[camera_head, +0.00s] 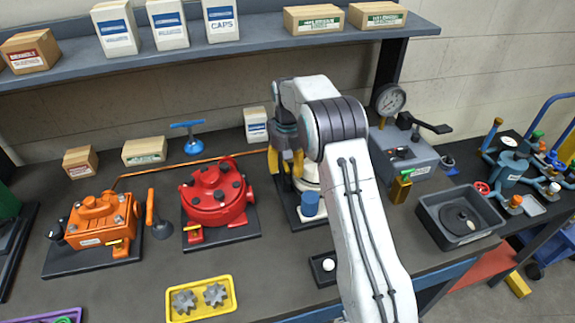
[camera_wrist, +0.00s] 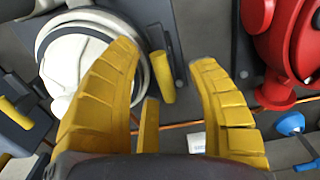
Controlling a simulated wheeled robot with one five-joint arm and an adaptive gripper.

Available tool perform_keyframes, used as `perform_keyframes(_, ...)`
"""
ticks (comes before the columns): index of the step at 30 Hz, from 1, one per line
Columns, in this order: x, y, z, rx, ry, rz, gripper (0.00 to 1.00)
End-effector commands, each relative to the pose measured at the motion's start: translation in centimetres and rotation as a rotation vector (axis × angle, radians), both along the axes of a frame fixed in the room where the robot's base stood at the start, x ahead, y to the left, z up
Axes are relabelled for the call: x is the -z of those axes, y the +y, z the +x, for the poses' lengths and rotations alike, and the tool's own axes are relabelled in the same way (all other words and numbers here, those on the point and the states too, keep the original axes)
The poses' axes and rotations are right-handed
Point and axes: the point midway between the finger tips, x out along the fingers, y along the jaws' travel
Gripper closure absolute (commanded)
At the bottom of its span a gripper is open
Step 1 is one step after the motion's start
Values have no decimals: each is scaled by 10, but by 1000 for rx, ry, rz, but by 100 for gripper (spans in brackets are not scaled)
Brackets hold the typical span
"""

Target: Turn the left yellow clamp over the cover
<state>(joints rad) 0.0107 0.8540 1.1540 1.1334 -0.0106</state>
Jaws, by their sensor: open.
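A white motor (camera_head: 309,178) with a round cover stands behind my arm in the head view, mostly hidden. In the wrist view its white round cover (camera_wrist: 72,60) is at upper left, partly behind a finger. A yellow clamp lever (camera_wrist: 161,77) lies beside the cover's edge, in the gap between my fingers. A narrow yellow strip (camera_wrist: 149,125) shows nearer; I cannot tell if it belongs to the clamp. My gripper (camera_head: 286,166) points down over the motor's left side. In the wrist view my gripper (camera_wrist: 165,57) is open, its fingers apart and nothing gripped.
A red motor (camera_head: 215,193) stands left of the white one, an orange motor (camera_head: 100,220) farther left. A grey gauge unit (camera_head: 402,155) is to the right, with a dark bin (camera_head: 480,237) beyond. A yellow gear tray (camera_head: 202,298) lies in front. A shelf (camera_head: 265,35) runs behind.

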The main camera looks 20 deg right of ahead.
Motion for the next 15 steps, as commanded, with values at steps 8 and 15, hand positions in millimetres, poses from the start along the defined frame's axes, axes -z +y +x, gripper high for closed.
perform_keyframes(8,0,0,0,0,0,0,56)
perform_keyframes(15,0,0,0,0,0,0,77)
